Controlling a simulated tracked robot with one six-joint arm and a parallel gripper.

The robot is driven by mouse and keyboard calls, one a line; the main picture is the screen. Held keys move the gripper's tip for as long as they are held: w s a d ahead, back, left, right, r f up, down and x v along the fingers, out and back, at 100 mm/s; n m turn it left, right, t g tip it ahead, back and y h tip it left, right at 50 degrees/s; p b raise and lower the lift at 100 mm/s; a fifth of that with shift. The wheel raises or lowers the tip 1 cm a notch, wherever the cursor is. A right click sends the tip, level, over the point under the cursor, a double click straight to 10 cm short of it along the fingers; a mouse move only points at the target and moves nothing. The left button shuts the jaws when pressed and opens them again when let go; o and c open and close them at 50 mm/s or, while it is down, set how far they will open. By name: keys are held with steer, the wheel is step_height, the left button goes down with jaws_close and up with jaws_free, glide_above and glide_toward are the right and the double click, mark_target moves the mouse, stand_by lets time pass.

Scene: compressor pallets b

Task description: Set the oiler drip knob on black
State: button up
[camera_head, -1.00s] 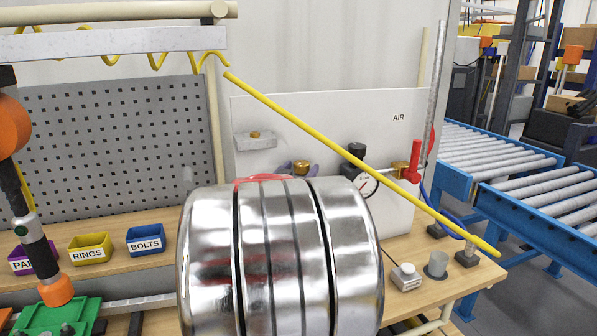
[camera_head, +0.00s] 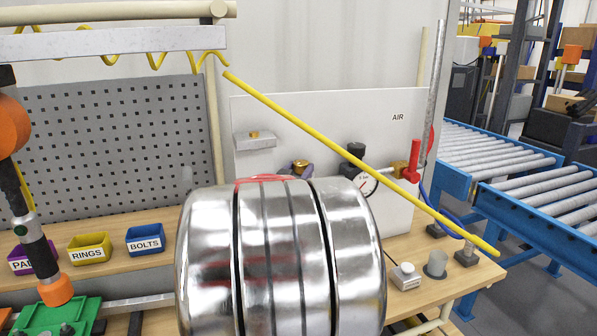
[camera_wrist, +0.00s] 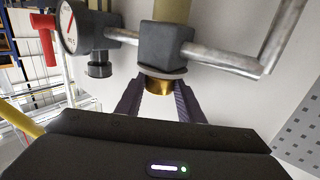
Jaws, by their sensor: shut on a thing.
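The oiler drip knob (camera_wrist: 158,84) is a small brass cylinder under a dark grey block and collar in the wrist view. My gripper (camera_wrist: 158,96) has its two dark ribbed fingers on either side of the knob, shut on it. In the head view the brass knob (camera_head: 300,164) shows just above my large silver arm part, with a bit of a dark purplish finger (camera_head: 308,171) beside it. The oiler's lower body is hidden there. I cannot make out a black mark or the knob's setting in either view.
A pressure gauge (camera_head: 366,183), a red valve handle (camera_head: 414,160) and pipes sit right of the knob on the white AIR board (camera_head: 330,115). A yellow bar (camera_head: 360,163) crosses in front. Bins, including a blue BOLTS bin (camera_head: 145,240), stand on the bench at left.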

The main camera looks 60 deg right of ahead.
steer(key=shift+s+d+n+t+y, duration=0.15)
steer(key=shift+n+t+y, duration=0.5)
steer(key=shift+n+t, duration=0.6)
steer(key=shift+s+d+n+t+y, duration=0.15)
steer(key=shift+n+t+y, duration=0.55)
steer(key=shift+t, duration=0.9)
steer(key=shift+s+n+t+y, duration=0.2)
steer(key=shift+n+t+y, duration=0.35)
steer(key=shift+n+t, duration=0.7)
steer(key=shift+s+d+n+t+y, duration=0.1)
steer(key=shift+n+t+y, duration=0.5)
steer(key=shift+t+y, duration=0.4)
steer(key=shift+s+d+n+t+y, duration=0.1)
steer(key=shift+d+n+t+y, duration=0.05)
steer(key=shift+n+t+y, duration=1)
steer(key=shift+r+n+t+y, duration=0.15)
steer(key=shift+n+t+y, duration=0.1)
steer(key=shift+y, duration=0.2)
steer(key=o, duration=1.1)
steer(key=shift+c, duration=0.2)
steer(key=v, duration=1.3)
steer(key=shift+s+a, duration=0.25)
steer(key=shift+s, duration=0.05)
steer(key=shift+w, duration=0.15)
